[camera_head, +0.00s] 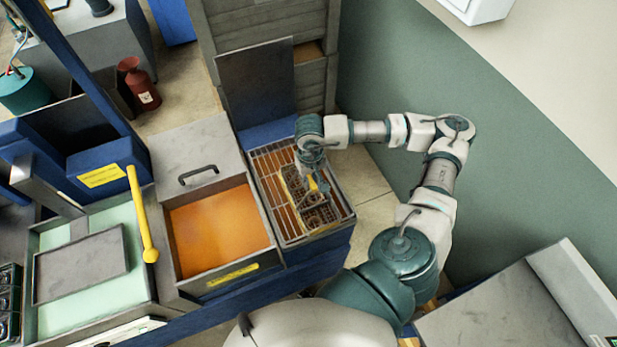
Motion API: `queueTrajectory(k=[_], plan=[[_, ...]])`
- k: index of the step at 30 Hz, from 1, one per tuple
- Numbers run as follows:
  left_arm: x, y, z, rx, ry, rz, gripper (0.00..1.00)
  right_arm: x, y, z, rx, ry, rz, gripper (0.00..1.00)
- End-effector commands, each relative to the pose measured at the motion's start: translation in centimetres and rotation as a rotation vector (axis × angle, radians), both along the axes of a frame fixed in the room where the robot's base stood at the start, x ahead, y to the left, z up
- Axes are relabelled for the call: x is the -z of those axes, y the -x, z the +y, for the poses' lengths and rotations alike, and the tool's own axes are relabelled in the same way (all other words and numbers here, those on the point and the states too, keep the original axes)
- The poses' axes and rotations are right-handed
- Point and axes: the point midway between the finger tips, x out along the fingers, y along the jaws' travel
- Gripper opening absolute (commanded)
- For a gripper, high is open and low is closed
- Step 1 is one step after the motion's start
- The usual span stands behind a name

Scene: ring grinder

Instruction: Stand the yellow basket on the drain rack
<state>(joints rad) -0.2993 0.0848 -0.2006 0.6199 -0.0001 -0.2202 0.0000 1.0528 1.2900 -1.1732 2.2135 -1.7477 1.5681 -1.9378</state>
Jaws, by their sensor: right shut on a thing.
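The yellow basket (294,180) is over the drain rack (268,167), a barred grate in a grey frame. Several dark round parts show in the basket (314,217). My right gripper (317,186) reaches down from my right arm and is shut on the basket. The wrist hides part of the basket, and I cannot tell whether its base touches the bars. My left gripper is out of view.
Left of the rack is an open tank of orange liquid (217,228) with a handled lid (198,158) behind it. A yellow lever (142,215) stands by a pale green tray (100,300). A raised grey panel (258,87) stands behind the rack. A green wall (420,80) is at right.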

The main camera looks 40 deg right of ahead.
Motion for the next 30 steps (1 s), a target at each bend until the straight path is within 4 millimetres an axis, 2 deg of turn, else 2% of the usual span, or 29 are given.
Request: queueTrajectory(k=[5, 6, 9, 10, 20, 23, 30], plan=[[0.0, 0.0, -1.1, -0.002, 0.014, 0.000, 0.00, -0.1, 0.0, 0.4, -0.002, 0.003, 0.001, 0.00], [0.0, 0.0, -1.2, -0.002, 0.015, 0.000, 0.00, -0.1, 0.0, 0.4, -0.002, 0.004, 0.001, 0.20], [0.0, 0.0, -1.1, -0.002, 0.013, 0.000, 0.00, -0.2, 0.0, 0.5, -0.002, 0.004, 0.001, 0.45], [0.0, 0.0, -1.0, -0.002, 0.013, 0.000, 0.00, -0.2, 0.0, 0.5, -0.002, 0.004, 0.001, 0.47], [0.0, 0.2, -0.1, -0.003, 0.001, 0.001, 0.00, -0.3, 0.0, 0.0, 0.000, -0.001, 0.002, 0.47], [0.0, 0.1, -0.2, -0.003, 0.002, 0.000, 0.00, -1.4, -0.1, 0.1, 0.000, -0.001, -0.001, 0.47], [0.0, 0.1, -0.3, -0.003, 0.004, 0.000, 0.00, -6.7, -0.2, 0.6, -0.002, 0.001, -0.003, 0.47]])
